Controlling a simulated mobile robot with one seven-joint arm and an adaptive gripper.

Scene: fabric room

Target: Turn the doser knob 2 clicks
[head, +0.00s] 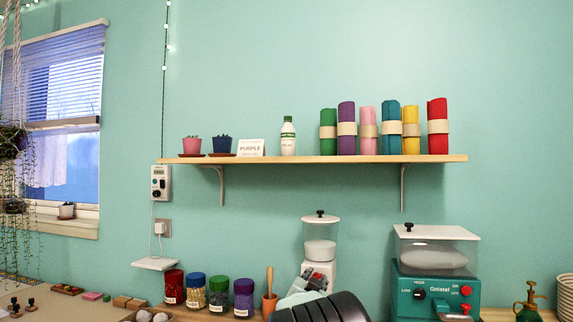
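What looks like the doser (332,268) is a white unit with a clear hopper and a black-topped lid, standing on the counter below the shelf. White material fills part of the hopper. My dark and pale arm rises from the bottom edge in front of it and hides its lower part. My gripper (317,281) seems to be the small grey and red shape at the doser's front, but its fingers are too small to make out. I cannot see the doser's knob clearly, nor tell whether my gripper touches it.
A teal machine (407,283) marked Gnistel, with a black dial and red buttons, stands at right. A green sprayer (529,303) is far right. The wall shelf (300,159) overhangs, bearing fabric rolls.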

